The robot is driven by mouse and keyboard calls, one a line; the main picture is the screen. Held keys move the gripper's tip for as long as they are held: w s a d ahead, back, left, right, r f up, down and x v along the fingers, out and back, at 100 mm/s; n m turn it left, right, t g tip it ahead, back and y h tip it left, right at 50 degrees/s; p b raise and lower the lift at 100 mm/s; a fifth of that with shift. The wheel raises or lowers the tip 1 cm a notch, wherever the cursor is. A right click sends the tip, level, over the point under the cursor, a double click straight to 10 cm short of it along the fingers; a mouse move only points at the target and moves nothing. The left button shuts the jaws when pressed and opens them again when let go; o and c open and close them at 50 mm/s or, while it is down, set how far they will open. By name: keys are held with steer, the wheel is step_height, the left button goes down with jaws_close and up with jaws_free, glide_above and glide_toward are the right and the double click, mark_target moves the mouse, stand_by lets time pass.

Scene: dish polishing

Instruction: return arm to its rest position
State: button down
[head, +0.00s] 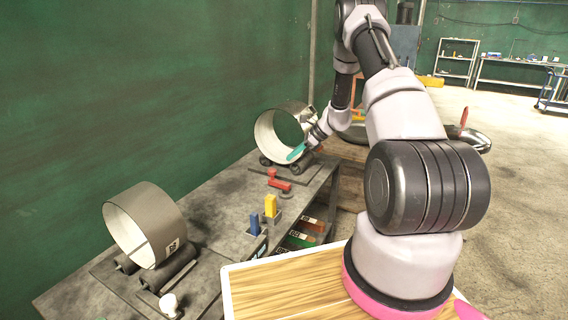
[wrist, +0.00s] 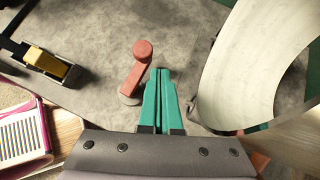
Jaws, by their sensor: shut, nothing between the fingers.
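My arm (head: 412,110) reaches from the base at lower right up and over to the far part of the workbench. My gripper (head: 297,152) has teal fingers and is at the front of the far ring, beside its open side. In the wrist view the teal fingers (wrist: 160,85) are closed together with nothing between them. A red handle-like piece (wrist: 138,68) is just left of the fingertips in that view; I cannot tell whether they touch. The far ring (wrist: 235,75) curves along the right of the wrist view.
The near ring (head: 146,225) rests on dark rollers on the workbench (head: 215,207). A yellow block (head: 271,206) and a blue block (head: 254,224) stand near the bench's right edge. A red piece (head: 279,184) lies farther back. Open floor (head: 515,190) extends at right.

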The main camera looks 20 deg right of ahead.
steer(key=s+a+r+n+h, duration=0.15)
steer(key=s+r+n, duration=0.4)
steer(key=r, duration=0.85)
steer(key=s+a+r+n+h, duration=0.1)
steer(key=s+a+r+n, duration=0.2)
steer(key=s+r, duration=0.85)
steer(key=s+r+n+t+h, duration=0.1)
steer(key=s+r+n, duration=0.4)
steer(key=s, duration=0.6)
steer(key=s+a+r+n+t+h, duration=0.1)
steer(key=s+r+n+t+h, duration=0.1)
steer(key=s+r+n, duration=0.3)
steer(key=s+r, duration=0.3)
steer(key=s, duration=0.3)
steer(key=shift+s+a+r+t+h, duration=0.2)
steer(key=shift+r+t+h, duration=0.1)
steer(key=shift+r+h, duration=0.1)
